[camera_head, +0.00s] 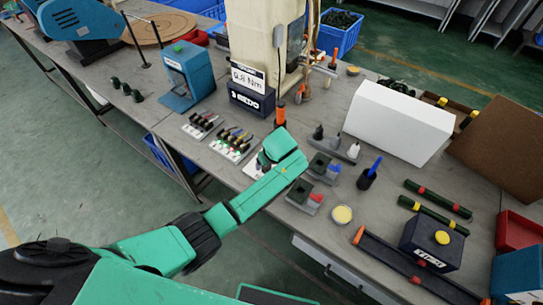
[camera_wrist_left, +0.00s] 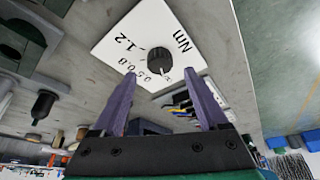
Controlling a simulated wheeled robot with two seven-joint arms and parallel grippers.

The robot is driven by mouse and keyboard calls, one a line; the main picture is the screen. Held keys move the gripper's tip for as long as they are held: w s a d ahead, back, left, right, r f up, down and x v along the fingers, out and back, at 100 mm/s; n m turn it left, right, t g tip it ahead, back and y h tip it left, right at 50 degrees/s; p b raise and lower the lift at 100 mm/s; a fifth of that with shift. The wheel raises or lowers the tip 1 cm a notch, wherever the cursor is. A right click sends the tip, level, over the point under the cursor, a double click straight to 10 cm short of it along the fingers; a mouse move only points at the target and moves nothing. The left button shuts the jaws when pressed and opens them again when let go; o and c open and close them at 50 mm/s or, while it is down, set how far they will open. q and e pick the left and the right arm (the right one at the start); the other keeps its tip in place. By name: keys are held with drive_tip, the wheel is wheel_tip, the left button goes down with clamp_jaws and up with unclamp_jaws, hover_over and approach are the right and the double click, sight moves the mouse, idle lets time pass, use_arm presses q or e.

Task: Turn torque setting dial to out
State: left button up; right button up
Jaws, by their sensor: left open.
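The torque setting dial is a black round knob (camera_wrist_left: 160,60) on a white plate (camera_wrist_left: 112,48) marked 1.2, 0.8, 0.5 and Nm in the left wrist view. In the head view a corner of the white plate (camera_head: 252,170) shows beside my left wrist; the knob is hidden there. My left gripper (camera_wrist_left: 160,78) is open, with its two purple fingers apart and pointing at the plate, the knob appearing between their tips. I cannot tell whether either finger touches the knob. In the head view my arm covers the fingers. My right gripper is not in view.
Several small tools lie in rows (camera_head: 231,145) left of the plate. A dark box with a "0.8 Nm" sign (camera_head: 247,76) and a teal press (camera_head: 187,75) stand behind. Small fixtures (camera_head: 326,168) and a blue-handled holder (camera_head: 367,178) stand to the right.

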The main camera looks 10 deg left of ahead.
use_arm(q)
drive_tip(key=v, duration=1)
drive_tip(key=shift+r+b, duration=0.25)
drive_tip(key=shift+b, duration=0.05)
